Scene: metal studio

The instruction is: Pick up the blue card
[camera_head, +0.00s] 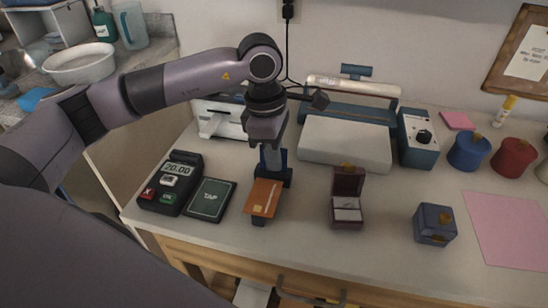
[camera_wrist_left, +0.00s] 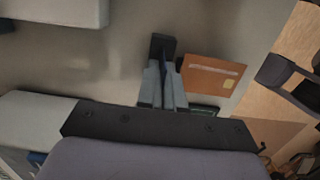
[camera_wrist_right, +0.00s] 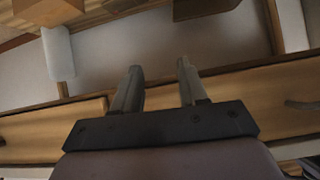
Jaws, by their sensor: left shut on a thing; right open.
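My left gripper (camera_head: 272,166) points down behind the orange card (camera_head: 264,196), with its fingers close together. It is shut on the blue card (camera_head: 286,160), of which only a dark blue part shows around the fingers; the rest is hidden. In the left wrist view the closed fingers (camera_wrist_left: 164,66) reach a small dark block (camera_wrist_left: 162,45), beside the orange card (camera_wrist_left: 212,76). The orange card leans in a small dark stand on the table. My right gripper (camera_wrist_right: 160,70) is open and empty in its wrist view, facing wooden drawer fronts.
A card terminal (camera_head: 170,183) and a dark TAP pad (camera_head: 211,199) lie left of the orange card. An open ring box (camera_head: 347,198) and a blue box (camera_head: 435,224) stand to the right. A laminator-like machine (camera_head: 345,145) stands behind. The table (camera_head: 390,205) is clear between the boxes.

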